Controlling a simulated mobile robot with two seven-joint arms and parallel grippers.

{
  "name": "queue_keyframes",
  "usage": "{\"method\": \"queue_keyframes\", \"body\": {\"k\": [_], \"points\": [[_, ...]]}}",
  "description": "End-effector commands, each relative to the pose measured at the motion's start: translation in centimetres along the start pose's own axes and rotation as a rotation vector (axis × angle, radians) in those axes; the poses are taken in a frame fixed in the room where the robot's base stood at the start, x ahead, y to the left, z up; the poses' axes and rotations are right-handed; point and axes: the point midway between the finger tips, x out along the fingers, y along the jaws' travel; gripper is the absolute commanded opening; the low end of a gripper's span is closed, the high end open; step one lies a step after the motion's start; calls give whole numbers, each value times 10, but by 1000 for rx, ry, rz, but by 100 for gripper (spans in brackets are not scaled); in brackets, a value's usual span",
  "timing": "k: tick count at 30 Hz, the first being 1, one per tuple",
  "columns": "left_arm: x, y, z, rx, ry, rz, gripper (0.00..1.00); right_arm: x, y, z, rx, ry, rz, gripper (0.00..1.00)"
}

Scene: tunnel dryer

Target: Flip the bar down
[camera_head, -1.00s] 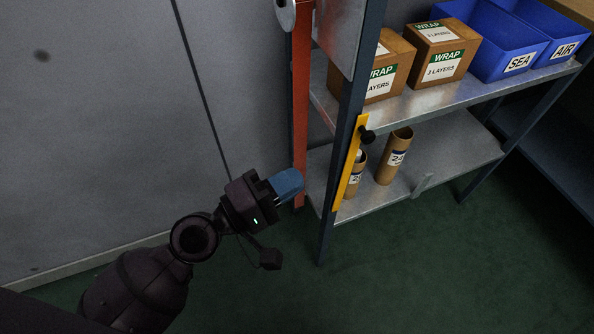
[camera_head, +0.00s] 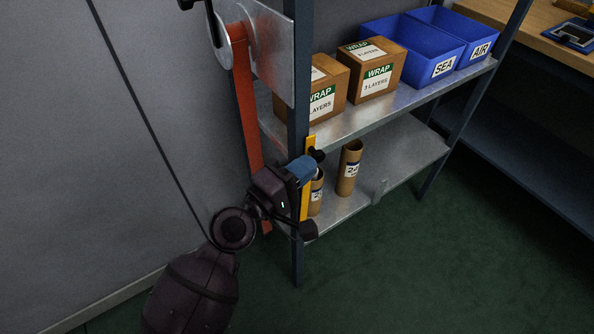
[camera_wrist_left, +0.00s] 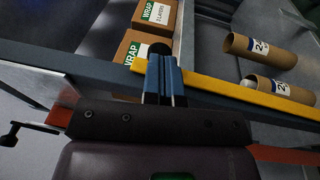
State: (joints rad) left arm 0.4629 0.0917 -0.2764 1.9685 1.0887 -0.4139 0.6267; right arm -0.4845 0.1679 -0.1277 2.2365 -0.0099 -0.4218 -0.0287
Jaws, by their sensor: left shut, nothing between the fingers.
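A yellow bar (camera_head: 306,205) with a black knob (camera_head: 317,155) runs upright along the shelf's dark front post. It also shows in the left wrist view (camera_wrist_left: 240,91), with the knob (camera_wrist_left: 160,49) just beyond my fingertips. A long red bar (camera_head: 246,110) hangs down from a round metal pivot left of the post; its lower part is partly hidden by my gripper. My left gripper (camera_head: 302,167) is shut and empty, its blue fingers (camera_wrist_left: 163,80) lying across the post beside the yellow bar's knob end. I cannot tell whether they touch. My right gripper is out of view.
The shelf (camera_head: 405,165) holds wrap boxes (camera_head: 372,75) and blue bins (camera_head: 415,50) above, cardboard tubes (camera_head: 349,168) below. The dark post (camera_head: 298,255) stands close to my gripper. A grey wall is at left; the green floor in front is clear.

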Motion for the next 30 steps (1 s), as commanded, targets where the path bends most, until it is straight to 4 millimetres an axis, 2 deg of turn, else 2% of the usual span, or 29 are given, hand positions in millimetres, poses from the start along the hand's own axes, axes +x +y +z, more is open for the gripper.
{"method": "queue_keyframes", "body": {"k": [8,13,18,30], "points": [[1,0,0,0,0,1,0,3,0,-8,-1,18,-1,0],[22,0,3,1,0,3,0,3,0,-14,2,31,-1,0],[38,-2,6,1,-1,2,0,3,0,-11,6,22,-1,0],[38,-4,6,0,0,1,0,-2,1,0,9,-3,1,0]]}}
